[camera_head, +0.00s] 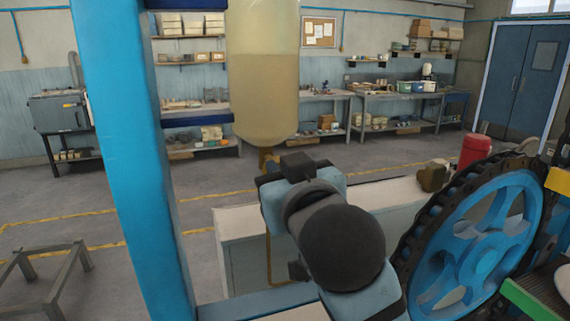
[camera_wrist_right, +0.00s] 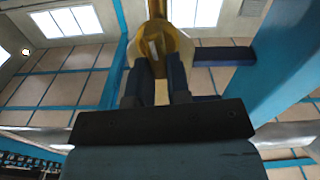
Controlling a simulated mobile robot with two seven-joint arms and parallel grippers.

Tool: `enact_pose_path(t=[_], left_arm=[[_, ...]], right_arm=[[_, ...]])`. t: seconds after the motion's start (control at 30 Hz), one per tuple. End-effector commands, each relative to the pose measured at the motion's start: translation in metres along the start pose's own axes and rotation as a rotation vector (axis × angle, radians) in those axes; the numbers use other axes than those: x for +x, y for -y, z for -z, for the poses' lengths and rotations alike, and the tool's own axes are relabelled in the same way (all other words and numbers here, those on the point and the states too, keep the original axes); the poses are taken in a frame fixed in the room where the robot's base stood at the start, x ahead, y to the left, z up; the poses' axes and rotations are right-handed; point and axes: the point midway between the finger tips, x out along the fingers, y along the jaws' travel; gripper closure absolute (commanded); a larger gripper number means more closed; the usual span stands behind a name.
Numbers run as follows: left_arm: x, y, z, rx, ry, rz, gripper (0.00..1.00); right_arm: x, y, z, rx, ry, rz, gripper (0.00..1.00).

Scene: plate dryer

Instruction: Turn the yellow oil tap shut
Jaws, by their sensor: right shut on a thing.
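The yellow oil tap (camera_head: 265,157) sits under the large clear oil vessel (camera_head: 263,90) in the head view, mostly hidden behind my right arm. In the right wrist view the brassy yellow tap (camera_wrist_right: 158,38) hangs at top centre. My right gripper (camera_wrist_right: 158,66) has its two dark fingers on either side of the tap's lower part and is shut on it. In the head view my wrist and arm hide the fingers. The tap's exact turn angle is not clear. My left gripper is out of view.
A blue post (camera_head: 125,150) stands close on the left. A large blue wheel (camera_head: 480,240) with a dark toothed rim is at the lower right, near a red canister (camera_head: 474,151). A pale cabinet (camera_head: 240,255) lies behind my arm. Workbenches line the far wall.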

Motion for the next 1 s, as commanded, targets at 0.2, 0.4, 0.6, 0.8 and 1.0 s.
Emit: enact_pose_path(t=[0.2,0.4,0.6,0.8,1.0], left_arm=[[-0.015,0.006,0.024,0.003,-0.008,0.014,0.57],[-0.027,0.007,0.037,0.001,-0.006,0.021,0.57],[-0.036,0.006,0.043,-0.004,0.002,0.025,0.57],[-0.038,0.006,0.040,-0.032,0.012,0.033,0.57],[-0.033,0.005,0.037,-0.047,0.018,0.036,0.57]], right_arm=[[0.001,0.001,0.005,-0.183,0.004,0.000,1.00],[0.001,0.003,0.004,-0.373,0.004,0.000,1.00],[0.001,0.006,0.001,-0.564,0.002,-0.001,1.00],[0.001,0.008,-0.002,-0.753,0.001,-0.001,1.00],[0.001,0.009,-0.005,-0.944,0.001,-0.002,1.00]])
